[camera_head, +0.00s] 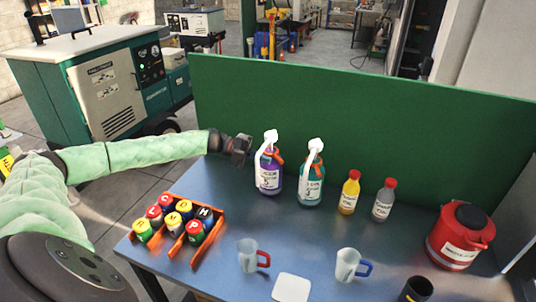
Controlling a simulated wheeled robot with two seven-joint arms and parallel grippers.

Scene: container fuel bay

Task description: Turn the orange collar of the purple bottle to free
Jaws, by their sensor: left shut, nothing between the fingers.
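The purple bottle (268,174) stands upright on the blue-grey table, with a white pump head, a white label and an orange collar (278,155) at its neck. A teal bottle (311,180) with a white pump head and an orange collar stands just right of it. My left gripper (243,146) is shut and empty, just left of the purple bottle near neck height. I cannot tell whether it touches the bottle. The far side of the collar is hidden. My right gripper is not in view.
A green panel (400,130) rises behind the bottles. An orange rack (214,232) of several cans stands front left. A yellow bottle (349,194), a grey bottle (383,203) and a red canister (458,240) stand to the right. Two mugs (247,256) (346,265) and a white square (291,288) lie in front.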

